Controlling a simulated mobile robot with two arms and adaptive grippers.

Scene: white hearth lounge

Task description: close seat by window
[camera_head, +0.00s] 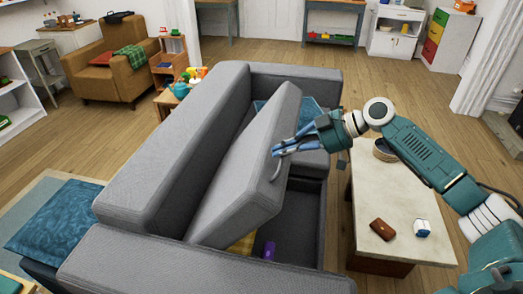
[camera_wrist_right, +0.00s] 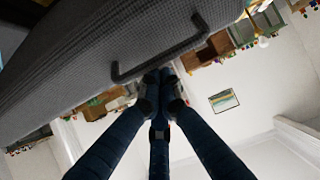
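The grey sofa seat (camera_head: 245,185) is raised and tilted, leaning toward the backrest (camera_head: 190,150). Under it an open storage space (camera_head: 300,220) shows, with a purple item (camera_head: 268,250) and a yellow checked cloth (camera_head: 243,244) inside. The seat's dark bar handle (camera_wrist_right: 160,55) crosses its underside or front edge in the wrist view. My right gripper (camera_head: 285,151) is at the seat's raised edge. In the wrist view its fingertips (camera_wrist_right: 162,82) are together just beside the handle; I cannot tell whether they touch it. My left gripper is not in view.
A low table (camera_head: 400,245) with a brown wallet-like item (camera_head: 382,229), a small white-blue item (camera_head: 422,228) and a bowl (camera_head: 385,150) stands right of the sofa, below my right arm. A blue cushion (camera_head: 265,103) lies at the sofa's far end. Sofa armrest (camera_head: 180,270) is in front.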

